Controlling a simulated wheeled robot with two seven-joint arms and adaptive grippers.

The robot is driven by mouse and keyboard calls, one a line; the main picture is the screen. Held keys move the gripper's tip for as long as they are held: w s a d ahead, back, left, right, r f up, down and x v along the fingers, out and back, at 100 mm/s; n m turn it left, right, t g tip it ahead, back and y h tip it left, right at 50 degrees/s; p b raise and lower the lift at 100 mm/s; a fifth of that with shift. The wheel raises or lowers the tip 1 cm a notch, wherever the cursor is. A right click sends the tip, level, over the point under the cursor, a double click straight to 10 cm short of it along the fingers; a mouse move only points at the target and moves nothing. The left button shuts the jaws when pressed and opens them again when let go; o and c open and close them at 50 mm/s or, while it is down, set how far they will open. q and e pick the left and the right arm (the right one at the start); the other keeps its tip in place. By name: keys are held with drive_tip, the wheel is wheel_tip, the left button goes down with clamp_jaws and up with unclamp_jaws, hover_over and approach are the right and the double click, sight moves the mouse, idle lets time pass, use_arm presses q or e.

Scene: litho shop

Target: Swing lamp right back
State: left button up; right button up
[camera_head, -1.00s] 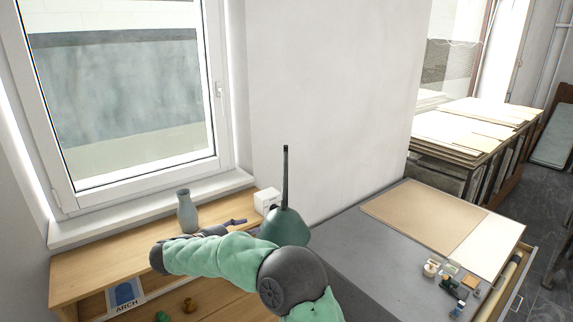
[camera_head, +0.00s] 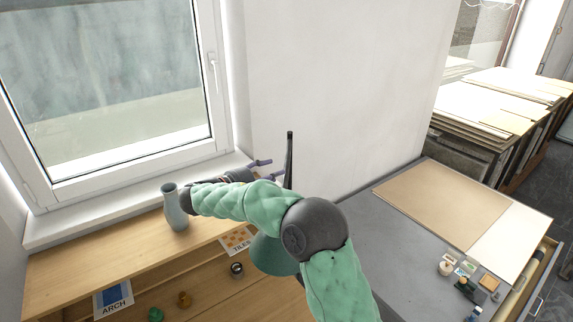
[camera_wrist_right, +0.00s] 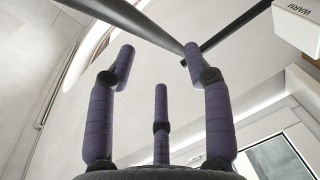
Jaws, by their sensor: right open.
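The lamp shows a teal-green shade (camera_head: 273,257), partly behind my right arm, and a thin dark upright arm (camera_head: 290,152) in front of the wall. My right gripper (camera_head: 269,170) has purple fingers, stands open and points toward the dark lamp arm, close on its left. In the wrist view the right gripper (camera_wrist_right: 158,66) shows three spread fingers. Dark bars of the lamp (camera_wrist_right: 150,30) cross above the fingertips and meet near the right finger; I cannot tell whether they touch. My left gripper is out of view.
A grey-blue vase (camera_head: 173,208) stands on the wooden shelf (camera_head: 95,255) by the window, close to my right forearm. A white box (camera_wrist_right: 298,22) shows in the wrist view. A grey cabinet top (camera_head: 365,215) with boards and small items lies to the right.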

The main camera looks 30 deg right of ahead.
sight(286, 167)
drive_tip(key=p+x, duration=0.1)
drive_tip(key=x, duration=0.5)
drive_tip(key=shift+w, duration=0.1)
drive_tip(key=shift+w+d+f, duration=0.2)
drive_tip(key=shift+d, duration=0.2)
drive_tip(key=shift+s+a+r, duration=0.1)
clamp_jaws()
